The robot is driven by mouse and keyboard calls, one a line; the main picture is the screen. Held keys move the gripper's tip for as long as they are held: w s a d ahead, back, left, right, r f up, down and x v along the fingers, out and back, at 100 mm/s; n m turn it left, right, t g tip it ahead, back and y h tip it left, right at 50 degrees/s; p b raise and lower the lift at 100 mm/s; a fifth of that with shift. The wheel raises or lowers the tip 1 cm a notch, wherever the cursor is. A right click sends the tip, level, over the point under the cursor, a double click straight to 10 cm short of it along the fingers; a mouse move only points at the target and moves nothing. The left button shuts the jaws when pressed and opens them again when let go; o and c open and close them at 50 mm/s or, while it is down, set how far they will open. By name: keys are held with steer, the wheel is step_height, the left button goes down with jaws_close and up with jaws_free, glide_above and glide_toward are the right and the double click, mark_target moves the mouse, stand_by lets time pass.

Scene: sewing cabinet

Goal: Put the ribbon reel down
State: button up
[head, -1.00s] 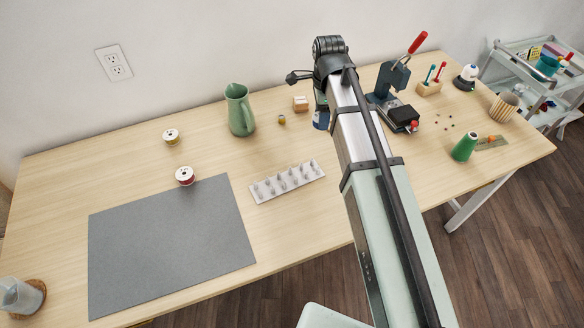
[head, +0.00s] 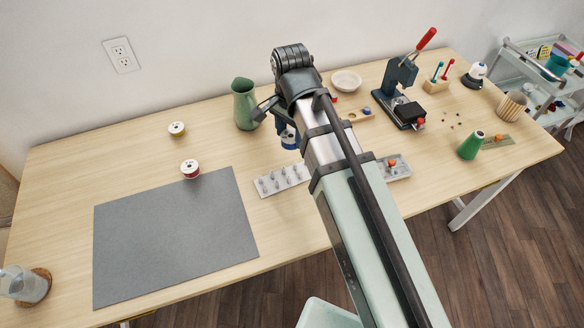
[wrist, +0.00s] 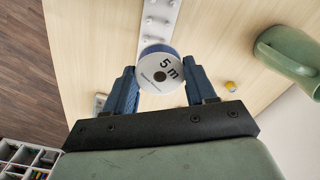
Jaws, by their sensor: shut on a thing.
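My gripper (wrist: 160,88) is shut on a ribbon reel (wrist: 163,74), a white disc with a blue rim and "5 m" on its face. The reel sits between the two blue fingers. In the head view the blue reel (head: 290,140) hangs below my wrist, right of the green pitcher, apparently above the table. A pale rack with upright pegs (head: 282,179) lies in front of it, partly hidden by my arm. Part of that rack (wrist: 157,20) shows beyond the reel in the wrist view.
The green pitcher (head: 244,103) stands close left of my gripper. A grey mat (head: 170,240) covers the front left. A white bowl (head: 346,81) and a dark press (head: 398,95) are to the right. Bare table lies between the yellow reel and the pitcher.

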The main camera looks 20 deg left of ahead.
steer(key=n, duration=0.6)
glide_above(292, 175)
steer(key=shift+f, duration=5)
steer(key=shift+f, duration=0.2)
steer(key=o, duration=1)
steer(key=shift+o, duration=0.2)
steer(key=shift+r, duration=0.1)
step_height(292, 175, up, 12)
steer(key=shift+r, duration=0.1)
